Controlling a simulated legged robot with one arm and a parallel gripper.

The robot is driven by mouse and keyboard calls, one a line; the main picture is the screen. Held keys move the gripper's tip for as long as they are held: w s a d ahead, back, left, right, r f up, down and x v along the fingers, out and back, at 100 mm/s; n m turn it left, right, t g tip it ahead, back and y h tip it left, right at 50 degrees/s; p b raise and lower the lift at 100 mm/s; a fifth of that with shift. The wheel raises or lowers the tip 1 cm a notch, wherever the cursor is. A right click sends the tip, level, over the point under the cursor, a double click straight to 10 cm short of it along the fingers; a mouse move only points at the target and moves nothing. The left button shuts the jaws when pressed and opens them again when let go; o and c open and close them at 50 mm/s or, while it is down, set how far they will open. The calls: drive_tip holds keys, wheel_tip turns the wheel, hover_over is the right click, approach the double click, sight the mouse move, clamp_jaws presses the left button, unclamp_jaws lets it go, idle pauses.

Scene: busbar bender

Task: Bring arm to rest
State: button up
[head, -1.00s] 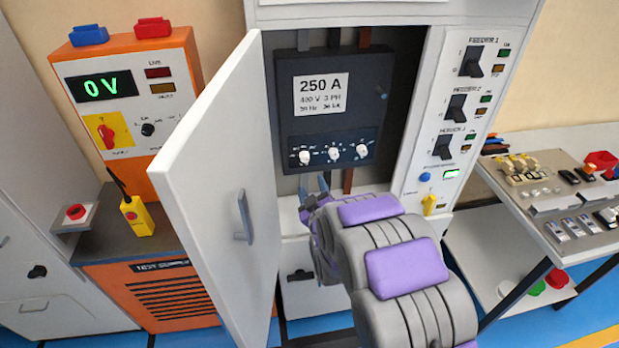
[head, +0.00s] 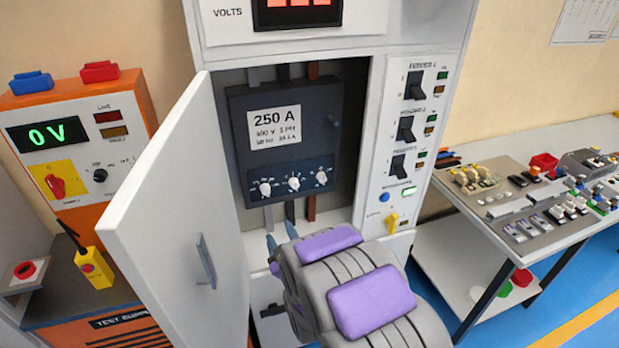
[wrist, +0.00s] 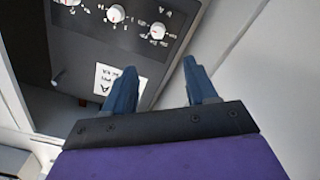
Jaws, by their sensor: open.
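My gripper (wrist: 160,85) is open and empty in the wrist view, its two blue fingers apart. In the head view my grey and purple arm reaches toward the open cabinet. Only the blue fingertips (head: 281,238) of my gripper show there, below the breaker; the rest is hidden behind my arm. The dark 250 A breaker (head: 290,140) has three white dials along its lower part. It also shows in the wrist view (wrist: 105,45), with no visible contact from the fingers.
The white cabinet door (head: 165,200) stands open left of my arm. An orange test supply (head: 130,160) with a yellow pendant (head: 92,268) is at the left. Feeder switches (head: 405,130) line the cabinet's right side. A bench (head: 540,240) with small parts stands at the right.

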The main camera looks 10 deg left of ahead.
drive_tip(key=s+d+r+m+g+h, duration=0.2)
drive_tip(key=s+d+m+g+h, duration=0.15)
drive_tip(key=d, duration=0.75)
drive_tip(key=s+d+r+m+g+h, duration=0.1)
drive_tip(key=s+d+m+g+h, duration=0.25)
drive_tip(key=d, duration=0.65)
drive_tip(key=s+d+r+m+g+h, duration=0.1)
drive_tip(key=s+d+r+m+g, duration=0.1)
drive_tip(key=s, duration=0.8)
drive_tip(key=s+d+r+m+g, duration=0.2)
drive_tip(key=s+d+g, duration=0.2)
drive_tip(key=s+d, duration=0.3)
drive_tip(key=s+d+r+m+g+h, duration=0.1)
drive_tip(key=s+d+r+g, duration=0.2)
drive_tip(key=s, duration=1.1)
drive_tip(key=shift+s+d+m+g+h, duration=0.3)
drive_tip(key=shift+d+m+g, duration=0.15)
drive_tip(key=shift+d, duration=0.4)
drive_tip(key=shift+w, duration=0.15)
